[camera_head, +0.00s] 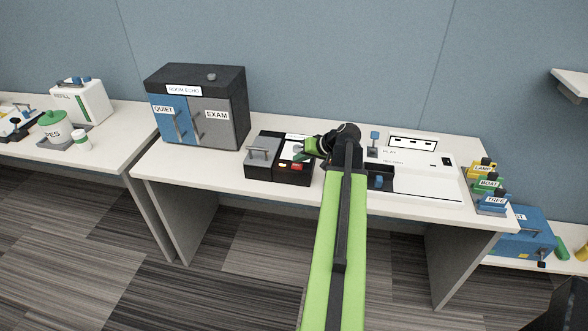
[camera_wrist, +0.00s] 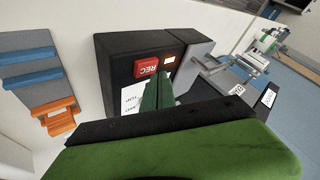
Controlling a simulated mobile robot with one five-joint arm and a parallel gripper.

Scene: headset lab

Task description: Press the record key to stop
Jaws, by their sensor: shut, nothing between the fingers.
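The record key is a red key marked REC (camera_wrist: 152,67) on a black box (camera_wrist: 113,55) in the wrist view. A small pale square (camera_wrist: 169,60) sits beside the key. In the head view the black box (camera_head: 293,176) stands on the middle table, and a bit of red (camera_head: 297,166) shows on its top. My gripper (camera_wrist: 160,88) is shut and empty, its green fingers over the box, close by the key's lower edge in the wrist view. I cannot tell whether they touch the box. In the head view my gripper (camera_head: 306,150) is over the box's back right part.
A grey box with a handle (camera_head: 262,155) stands directly left of the black box. A dark cabinet (camera_head: 197,105) with QUIET and EXAM doors stands further left. A white panel (camera_head: 425,180) lies to the right, with LAMP, BOAT and TREE blocks (camera_head: 488,183) at the table's right end.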

